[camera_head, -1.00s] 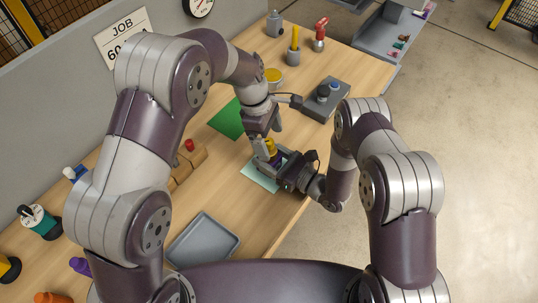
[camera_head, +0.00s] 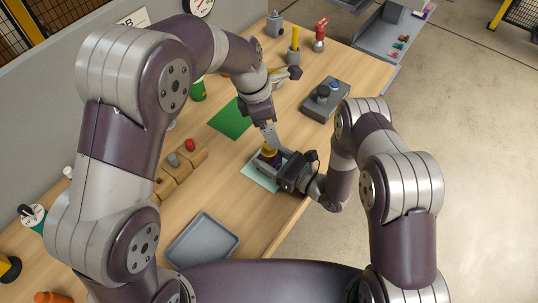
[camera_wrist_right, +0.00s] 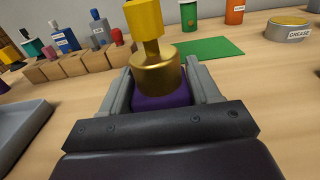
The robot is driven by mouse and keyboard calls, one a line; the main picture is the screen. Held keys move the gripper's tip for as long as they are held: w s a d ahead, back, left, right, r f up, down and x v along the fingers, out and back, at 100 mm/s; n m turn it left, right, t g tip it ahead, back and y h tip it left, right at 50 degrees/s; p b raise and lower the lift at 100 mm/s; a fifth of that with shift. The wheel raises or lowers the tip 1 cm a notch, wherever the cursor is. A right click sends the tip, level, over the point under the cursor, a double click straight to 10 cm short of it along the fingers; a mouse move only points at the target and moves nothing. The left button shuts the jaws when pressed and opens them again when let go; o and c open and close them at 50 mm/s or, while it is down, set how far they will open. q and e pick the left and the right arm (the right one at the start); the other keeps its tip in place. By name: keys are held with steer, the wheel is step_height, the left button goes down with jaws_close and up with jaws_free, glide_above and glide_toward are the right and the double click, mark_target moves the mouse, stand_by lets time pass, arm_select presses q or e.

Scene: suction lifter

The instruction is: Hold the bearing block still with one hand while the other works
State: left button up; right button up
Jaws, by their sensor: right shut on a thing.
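A purple block (camera_wrist_right: 160,101), which I take for the bearing block, sits between the grey fingers of my right gripper (camera_wrist_right: 155,95), which is shut on it. In the head view my right gripper (camera_head: 277,167) is low over a pale green mat (camera_head: 262,180). A brass cylinder (camera_wrist_right: 157,73) stands upright on the block, with a yellow piece (camera_wrist_right: 144,18) rising from its top. My left gripper (camera_head: 270,137) points down directly above the brass piece in the head view. Whether its fingers are open or touch the yellow piece cannot be told.
A grey tray (camera_head: 203,241) lies at the front of the bench. A wooden rack (camera_head: 180,172) holds several small items. A green sheet (camera_head: 230,118) lies behind the mat, and a grey box with knobs (camera_head: 325,100) stands to the right. A grease tin (camera_wrist_right: 288,27) is farther back.

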stand_by(0.3)
arm_select(q)
steer(key=shift+c, duration=0.6)
steer(key=shift+a+r, duration=0.95)
steer(key=shift+r, duration=0.15)
steer(key=shift+c, duration=1)
glide_above(269, 159)
steer(key=w, duration=0.2)
steer(key=x, duration=0.3)
steer(key=a+x, duration=0.1)
steer(key=x, duration=0.2)
steer(key=a+x, duration=0.1)
steer(key=x, duration=0.2)
steer(key=shift+f, duration=0.3)
steer(key=shift+a, duration=0.1)
